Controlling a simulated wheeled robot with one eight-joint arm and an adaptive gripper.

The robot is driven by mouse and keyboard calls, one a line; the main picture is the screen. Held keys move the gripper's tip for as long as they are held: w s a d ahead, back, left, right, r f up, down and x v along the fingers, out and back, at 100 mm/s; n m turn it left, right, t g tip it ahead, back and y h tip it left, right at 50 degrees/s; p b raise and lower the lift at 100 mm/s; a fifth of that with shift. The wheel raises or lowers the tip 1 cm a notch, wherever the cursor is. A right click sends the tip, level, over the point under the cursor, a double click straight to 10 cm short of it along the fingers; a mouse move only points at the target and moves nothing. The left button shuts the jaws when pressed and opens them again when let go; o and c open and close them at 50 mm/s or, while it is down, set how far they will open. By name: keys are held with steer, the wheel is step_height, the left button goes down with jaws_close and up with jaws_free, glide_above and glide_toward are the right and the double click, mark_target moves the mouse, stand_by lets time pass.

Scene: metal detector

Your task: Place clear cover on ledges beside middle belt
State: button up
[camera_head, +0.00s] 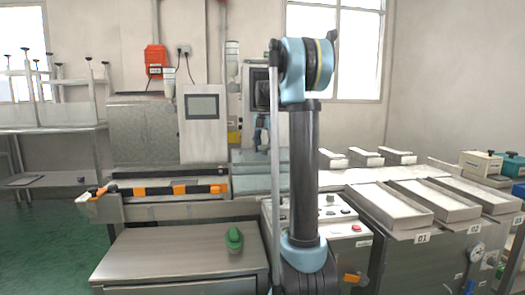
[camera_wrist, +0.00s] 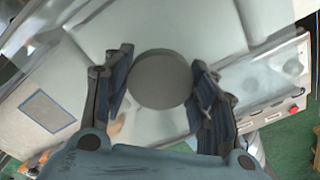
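The clear cover (camera_wrist: 205,35) is a large see-through panel filling much of the wrist view, with a round grey knob (camera_wrist: 160,79) on it. My gripper (camera_wrist: 160,65) has one finger on each side of this knob. Both fingers appear to press against its edges. In the head view, the clear cover (camera_head: 256,174) shows as a pale see-through pane around the middle of the belt line, partly behind my arm. My gripper (camera_head: 262,132) is there above it, small and partly hidden. Whether the cover touches the ledges cannot be told.
A belt section with orange and black markings (camera_head: 170,189) runs to the left. A grey cabinet top (camera_head: 165,252) carries a green object (camera_head: 234,239). A control panel with a red button (camera_head: 356,228) is front right. White trays (camera_head: 435,200) stand farther right. A screen (camera_head: 202,107) stands behind.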

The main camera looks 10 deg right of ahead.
steer(key=shift+o, duration=1.4)
step_height(320, 180, up, 12)
